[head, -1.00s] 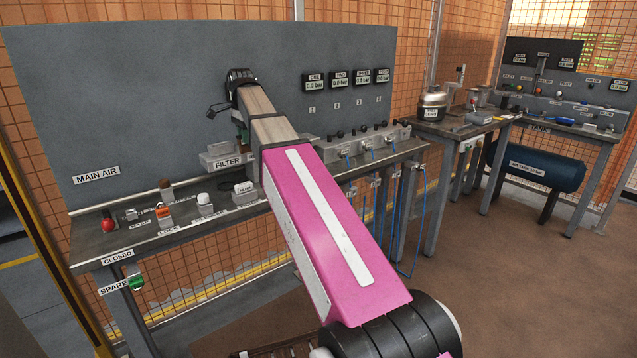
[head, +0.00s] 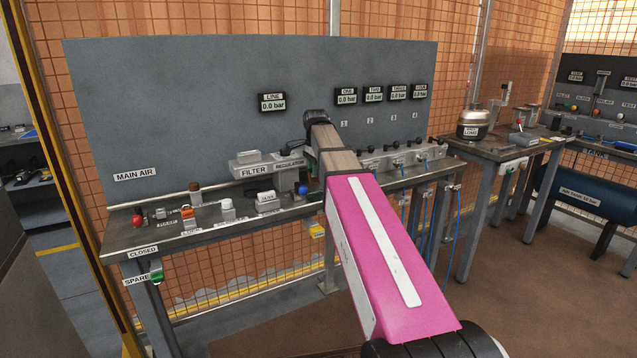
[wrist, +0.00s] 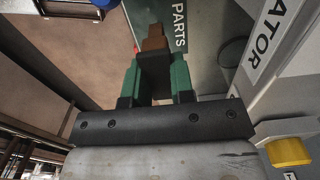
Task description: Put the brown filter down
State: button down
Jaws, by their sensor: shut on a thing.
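The brown filter (wrist: 153,44) is held between the green fingers of my gripper (wrist: 155,78) in the wrist view. Its lower part is dark and its far end is lighter brown. The gripper is shut on it. Beyond it lies a dark green surface lettered PARTS (wrist: 180,25); I cannot tell whether the filter touches it. In the head view my arm hides the gripper and the held filter, near the REGULATOR block (head: 290,175).
The FILTER block (head: 255,170) stands left of the regulator. A blue knob (head: 303,189), a red knob (head: 137,220) and several small labelled parts stand along the bench front. A grey panel (head: 220,100) rises behind. A yellow knob (wrist: 289,152) shows in the wrist view.

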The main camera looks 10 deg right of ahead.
aim_at(318, 182)
jog(key=shift+w+d+f, duration=0.1)
jog(key=shift+d+f, duration=0.2)
jog(key=shift+d, duration=0.2)
jog(key=shift+f, duration=2)
jog(key=shift+f, duration=0.15)
jog(key=c, duration=1)
grip_release()
notch_tip(318, 182, up, 12)
jog(key=shift+r, duration=0.2)
